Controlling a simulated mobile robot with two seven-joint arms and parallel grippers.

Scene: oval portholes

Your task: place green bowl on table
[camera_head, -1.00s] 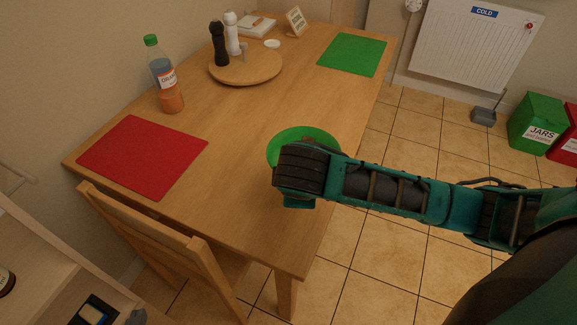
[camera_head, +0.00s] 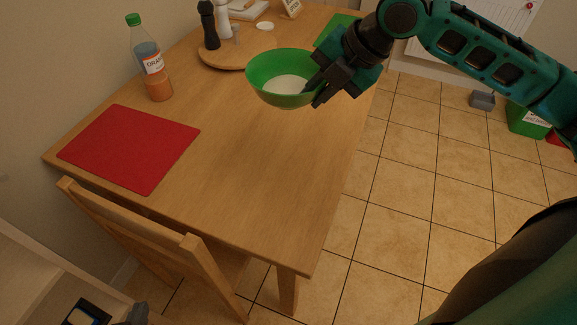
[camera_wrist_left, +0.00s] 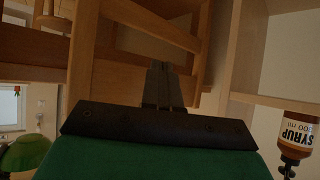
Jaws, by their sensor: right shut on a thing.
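The green bowl (camera_head: 262,78) is upright or slightly tilted over the wooden table (camera_head: 235,150), near its right edge. Its inside bottom looks pale. My right gripper (camera_head: 318,88) is shut on the bowl's right rim. The bowl seems held above the tabletop, but I cannot tell the exact gap. My left gripper (camera_wrist_left: 165,88) shows in the left wrist view with its fingers close together and nothing between them, beside wooden furniture.
A red mat (camera_head: 130,147), an orange drink bottle (camera_head: 152,65) and a round board (camera_head: 225,55) with shakers are on the table. A green mat (camera_head: 333,28) lies behind the right gripper. A chair (camera_head: 150,245) stands in front. The front middle of the tabletop is clear.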

